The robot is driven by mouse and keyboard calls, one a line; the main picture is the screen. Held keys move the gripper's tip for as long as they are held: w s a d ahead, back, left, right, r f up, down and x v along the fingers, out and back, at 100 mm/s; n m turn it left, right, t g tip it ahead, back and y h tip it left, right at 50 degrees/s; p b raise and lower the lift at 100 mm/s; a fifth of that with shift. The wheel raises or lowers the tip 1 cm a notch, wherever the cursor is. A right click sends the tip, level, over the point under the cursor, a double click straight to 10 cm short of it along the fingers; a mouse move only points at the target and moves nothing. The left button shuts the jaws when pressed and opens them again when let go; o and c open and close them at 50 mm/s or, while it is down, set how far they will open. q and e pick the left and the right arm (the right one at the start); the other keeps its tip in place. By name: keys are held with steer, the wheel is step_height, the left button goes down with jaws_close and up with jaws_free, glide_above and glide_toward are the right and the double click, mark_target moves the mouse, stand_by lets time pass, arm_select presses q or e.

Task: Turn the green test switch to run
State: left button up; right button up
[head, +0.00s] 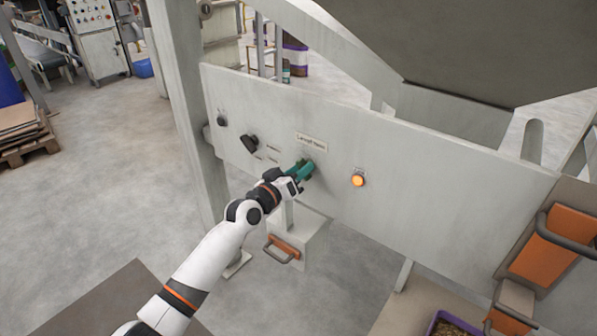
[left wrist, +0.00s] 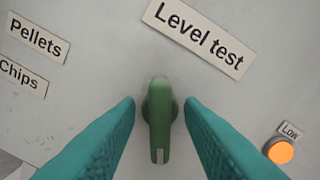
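The green test switch (left wrist: 159,122) is on the pale panel under a "Level test" label (left wrist: 199,37). Its long handle stands nearly upright in the left wrist view, with a white mark at its lower end. My left gripper (left wrist: 159,101) is open, with one teal finger on each side of the handle and a gap on both sides. In the head view my left gripper (head: 301,171) is at the panel below the label, and its fingers largely hide the switch. My right gripper is in neither view.
An orange lamp (head: 358,180), marked "Low", glows right of the switch. A black selector (head: 249,143) and a small black knob (head: 221,121) are on the panel to the left. Orange-fronted parts (head: 552,243) stand at right.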

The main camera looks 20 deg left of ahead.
arm_select(q)
steer(key=shift+c, duration=0.5)
jaws_close()
steer(key=shift+n, duration=0.3)
steer(key=n, duration=0.3)
steer(key=n+p, duration=0.1)
steer(key=n, duration=0.3)
steer(key=n+p, duration=0.1)
steer(key=n, duration=0.3)
steer(key=shift+a+f, duration=0.15)
steer(key=shift+f, duration=0.1)
steer(key=shift+n, duration=0.3)
steer(key=shift+o, duration=0.5)
jaws_free()
